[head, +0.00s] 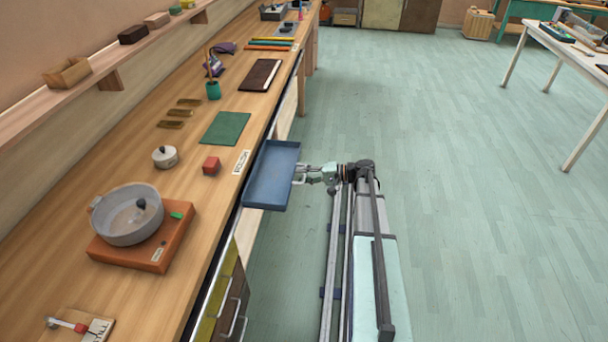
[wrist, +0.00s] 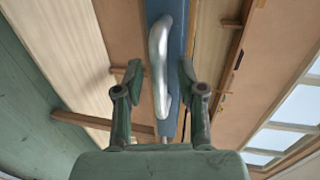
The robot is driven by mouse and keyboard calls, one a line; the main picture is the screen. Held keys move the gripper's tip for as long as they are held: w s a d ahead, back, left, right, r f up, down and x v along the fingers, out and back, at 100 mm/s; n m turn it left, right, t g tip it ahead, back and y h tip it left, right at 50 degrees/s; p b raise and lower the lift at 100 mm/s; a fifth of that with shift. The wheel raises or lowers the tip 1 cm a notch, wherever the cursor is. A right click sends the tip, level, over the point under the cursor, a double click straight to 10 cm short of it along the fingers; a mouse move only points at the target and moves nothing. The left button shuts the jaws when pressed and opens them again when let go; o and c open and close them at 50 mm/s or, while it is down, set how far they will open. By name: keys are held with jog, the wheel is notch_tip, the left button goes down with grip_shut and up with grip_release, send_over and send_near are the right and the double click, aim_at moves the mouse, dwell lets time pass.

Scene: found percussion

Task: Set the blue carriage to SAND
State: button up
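The blue carriage (head: 272,176) is a shallow blue tray at the bench's front edge, sticking out over the floor. A silver handle (wrist: 160,60) is on its outer side. My gripper (head: 303,175) is at that handle, to the right of the tray. In the wrist view my gripper (wrist: 158,80) has its two fingers apart, with the handle between them and gaps visible at both sides. A white label (head: 241,162) lies on the bench edge beside the carriage; its writing is too small to read.
A dark rail (head: 228,235) runs along the front edge of the wooden bench.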

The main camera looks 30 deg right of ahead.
grip_shut()
jog(key=shift+w, duration=0.1)
